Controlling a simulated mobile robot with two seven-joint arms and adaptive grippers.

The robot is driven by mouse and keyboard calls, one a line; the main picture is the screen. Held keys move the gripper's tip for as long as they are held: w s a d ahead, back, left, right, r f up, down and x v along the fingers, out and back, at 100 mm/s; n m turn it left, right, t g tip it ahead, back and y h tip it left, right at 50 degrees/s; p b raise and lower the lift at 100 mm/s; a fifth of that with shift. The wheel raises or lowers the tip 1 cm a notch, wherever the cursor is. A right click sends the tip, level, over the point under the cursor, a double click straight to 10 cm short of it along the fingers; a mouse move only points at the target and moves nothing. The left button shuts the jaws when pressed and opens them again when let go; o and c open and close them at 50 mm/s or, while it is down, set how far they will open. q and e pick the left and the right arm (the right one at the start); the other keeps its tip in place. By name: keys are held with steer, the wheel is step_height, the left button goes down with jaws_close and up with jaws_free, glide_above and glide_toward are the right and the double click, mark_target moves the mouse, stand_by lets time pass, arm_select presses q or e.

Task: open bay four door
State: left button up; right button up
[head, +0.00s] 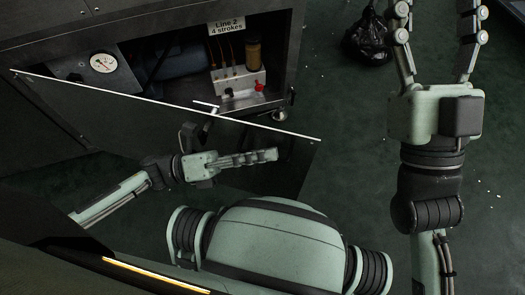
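A dark door (295,160) with a bright white upper edge stands swung out from a dark cabinet, and the compartment behind it shows. No bay number is readable on it. A small pale bracket (207,105) sits at the middle of its upper edge. My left gripper (275,155) is on the near side of the door, fingers pointing right. Its fingers are seen side-on and overlap, so their gap is hidden, and I cannot tell whether they touch the door. My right gripper (437,22) is open and empty over the floor at the right.
The compartment holds a gauge (103,62), a manifold block (239,92) with a red knob (259,87) and an amber bottle (253,52). A label (227,27) reads "Line 2 4 strokes". A black bag (366,38) lies on the floor. Floor between cabinet and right arm is mostly clear.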

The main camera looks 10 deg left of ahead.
arm_select(q)
steer(key=v, duration=1.2)
steer(key=shift+c, duration=0.6)
jaws_close()
